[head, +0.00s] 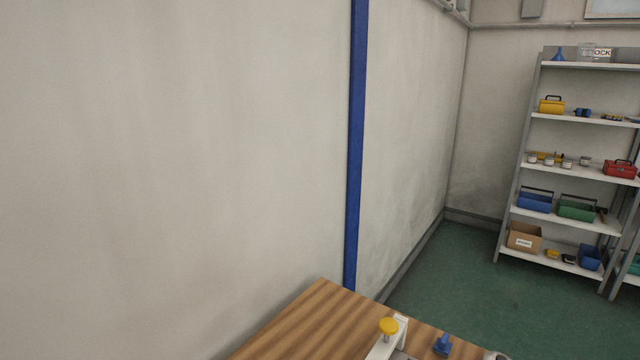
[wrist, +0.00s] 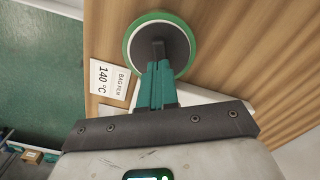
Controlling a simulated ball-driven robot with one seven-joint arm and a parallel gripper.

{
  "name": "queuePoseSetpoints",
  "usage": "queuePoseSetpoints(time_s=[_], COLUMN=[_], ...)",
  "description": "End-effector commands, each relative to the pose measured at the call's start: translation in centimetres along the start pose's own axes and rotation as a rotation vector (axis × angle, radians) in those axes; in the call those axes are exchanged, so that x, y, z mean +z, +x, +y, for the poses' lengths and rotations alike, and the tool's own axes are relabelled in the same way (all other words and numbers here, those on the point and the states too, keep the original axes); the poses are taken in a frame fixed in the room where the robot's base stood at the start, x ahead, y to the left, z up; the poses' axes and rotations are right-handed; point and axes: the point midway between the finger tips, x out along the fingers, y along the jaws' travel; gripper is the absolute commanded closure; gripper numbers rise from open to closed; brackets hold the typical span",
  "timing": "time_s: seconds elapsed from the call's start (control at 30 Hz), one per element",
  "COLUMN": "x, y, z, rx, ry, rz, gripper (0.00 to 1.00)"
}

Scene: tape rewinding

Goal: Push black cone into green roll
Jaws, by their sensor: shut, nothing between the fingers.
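In the wrist view, the green roll (wrist: 133,24) shows as a green ring with a pale inner band at the top. The black cone (wrist: 177,38) shows as a dark round face inside the ring. How deep it sits in the roll cannot be told. My gripper (wrist: 158,62) is shut and empty, with its teal fingers together. The fingers point at the middle of the black cone and hide part of it and the roll's lower edge. Whether they touch the cone is unclear. The head view shows neither the roll, the cone nor my gripper.
A card reading "140 °C" (wrist: 110,82) lies left of my fingers on the wooden table (wrist: 225,60). In the head view, a yellow knob (head: 388,326) on a white stand and a blue object (head: 443,344) are on the table. Shelves (head: 575,170) stand far right.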

Motion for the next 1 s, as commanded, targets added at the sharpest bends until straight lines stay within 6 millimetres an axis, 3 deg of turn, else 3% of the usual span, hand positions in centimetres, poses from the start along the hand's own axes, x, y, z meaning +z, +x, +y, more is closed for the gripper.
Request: queuePoseSetpoints(time_s=[1.0], x=[0.0], y=[1.6], z=[0.0], rx=[0.000], ry=[0.000], rz=[0.000], gripper=[1.00])
